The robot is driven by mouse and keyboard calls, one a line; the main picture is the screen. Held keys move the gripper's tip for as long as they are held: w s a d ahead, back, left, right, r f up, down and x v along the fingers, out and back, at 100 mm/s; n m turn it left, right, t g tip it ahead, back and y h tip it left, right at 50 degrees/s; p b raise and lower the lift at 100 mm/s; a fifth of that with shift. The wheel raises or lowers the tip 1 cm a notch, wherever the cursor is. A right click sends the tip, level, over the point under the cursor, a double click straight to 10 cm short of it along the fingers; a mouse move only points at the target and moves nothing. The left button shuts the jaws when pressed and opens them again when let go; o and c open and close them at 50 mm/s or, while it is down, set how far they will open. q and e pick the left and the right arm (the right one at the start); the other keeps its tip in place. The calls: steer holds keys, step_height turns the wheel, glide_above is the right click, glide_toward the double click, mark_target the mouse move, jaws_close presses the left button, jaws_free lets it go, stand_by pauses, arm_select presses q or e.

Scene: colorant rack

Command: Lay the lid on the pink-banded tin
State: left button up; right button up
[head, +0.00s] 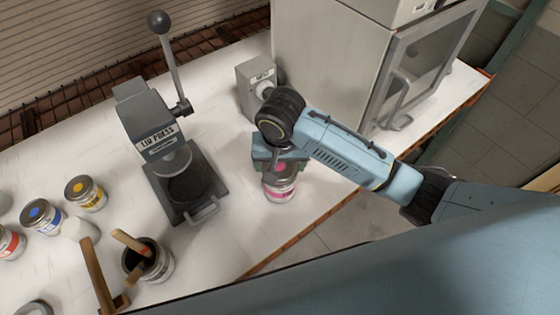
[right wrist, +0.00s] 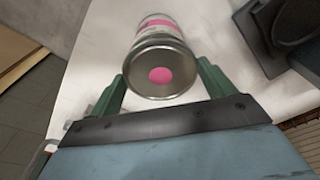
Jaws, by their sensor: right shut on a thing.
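The pink-banded tin (head: 279,194) stands upright near the table's front edge, below my right gripper (head: 280,162). In the right wrist view its pink band (right wrist: 158,23) shows beyond the lid. The silver lid (right wrist: 158,55) with a pink dot sits between the two green fingers of my right gripper (right wrist: 162,78), which is shut on it. The lid is at the tin's mouth and looks lined up with it; I cannot tell whether a small gap is left. My left gripper is not in view.
A lid press (head: 160,145) stands left of the tin, and a small grey device (head: 255,88) behind it. A large cabinet (head: 325,60) fills the back right. Yellow (head: 85,193), blue (head: 42,217) and red (head: 8,243) tins, a pot with wooden handles (head: 150,262) and a mallet (head: 97,280) are at left.

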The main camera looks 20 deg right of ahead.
steer(key=shift+f, duration=0.7)
